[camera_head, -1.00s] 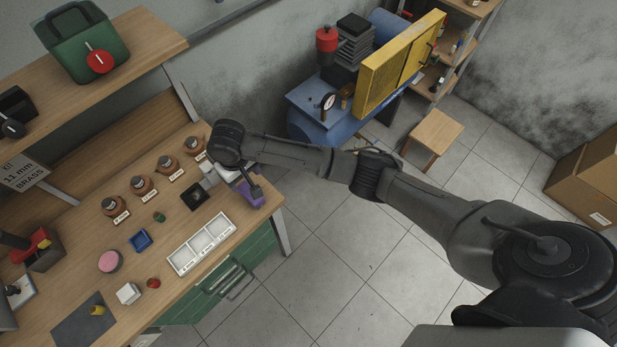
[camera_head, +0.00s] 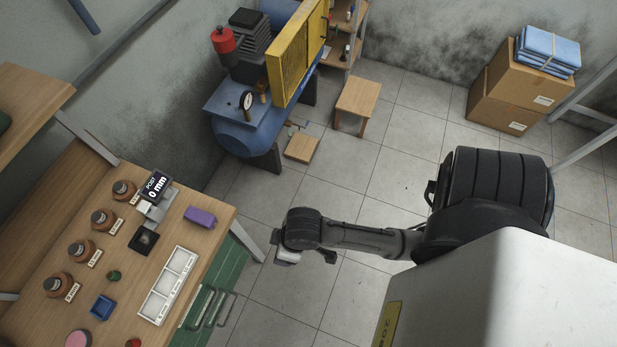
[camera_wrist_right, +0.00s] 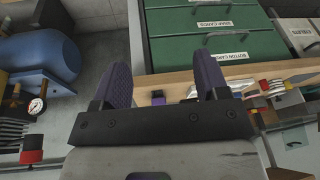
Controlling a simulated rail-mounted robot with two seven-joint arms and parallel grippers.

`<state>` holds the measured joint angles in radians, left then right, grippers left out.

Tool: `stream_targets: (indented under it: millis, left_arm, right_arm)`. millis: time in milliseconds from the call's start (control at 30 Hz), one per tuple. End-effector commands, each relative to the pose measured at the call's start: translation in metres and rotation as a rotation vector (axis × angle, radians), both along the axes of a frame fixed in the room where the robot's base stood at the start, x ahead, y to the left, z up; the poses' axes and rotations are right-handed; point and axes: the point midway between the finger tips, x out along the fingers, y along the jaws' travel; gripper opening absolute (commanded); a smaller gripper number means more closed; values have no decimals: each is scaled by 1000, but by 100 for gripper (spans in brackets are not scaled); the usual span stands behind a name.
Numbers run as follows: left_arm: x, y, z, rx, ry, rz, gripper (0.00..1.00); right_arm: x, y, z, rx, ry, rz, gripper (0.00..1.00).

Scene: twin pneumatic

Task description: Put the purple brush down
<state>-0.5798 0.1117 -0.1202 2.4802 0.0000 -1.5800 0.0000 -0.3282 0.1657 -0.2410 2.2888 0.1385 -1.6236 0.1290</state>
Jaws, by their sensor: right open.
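The purple brush (camera_head: 201,217) lies on the wooden workbench (camera_head: 222,218), near its right end, beside a small device with a display reading 0 mm (camera_head: 155,190). A small purple block, likely the brush, shows between the fingers in the right wrist view (camera_wrist_right: 158,98). My right gripper (camera_head: 287,258) is off the bench's right end, over the floor, clear of the brush. My left gripper is not in view.
A blue compressor (camera_head: 240,130) stands behind. A small stool (camera_head: 357,98) and stacked boxes (camera_head: 515,85) are further off. Open floor lies right of the bench.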

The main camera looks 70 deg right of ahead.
Motion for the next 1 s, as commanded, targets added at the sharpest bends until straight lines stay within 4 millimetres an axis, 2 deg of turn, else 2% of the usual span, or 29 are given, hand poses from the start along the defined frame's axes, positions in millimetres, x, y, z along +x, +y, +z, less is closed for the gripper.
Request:
stream_targets:
  millis: [33, 100, 300, 433, 767, 867, 1000]
  left_arm:
    - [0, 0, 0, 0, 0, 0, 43]
    - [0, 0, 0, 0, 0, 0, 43]
    - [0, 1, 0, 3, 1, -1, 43]
    - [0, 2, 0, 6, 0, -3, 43]
    - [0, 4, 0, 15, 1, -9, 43]
    - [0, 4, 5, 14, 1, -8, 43]
    - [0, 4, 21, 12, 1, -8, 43]
  right_arm:
    - [-17, -9, 2, -17, -5, -12, 68]
    - [-34, -20, 7, -45, -17, -23, 68]
    - [-63, -42, 17, -107, -33, -38, 68]
    - [-69, -46, 20, -123, -36, -41, 68]
    - [-69, -47, 21, -124, -37, -42, 68]
    - [-69, -47, 25, -123, -36, -41, 68]
    - [-69, -46, 41, -123, -36, -41, 68]
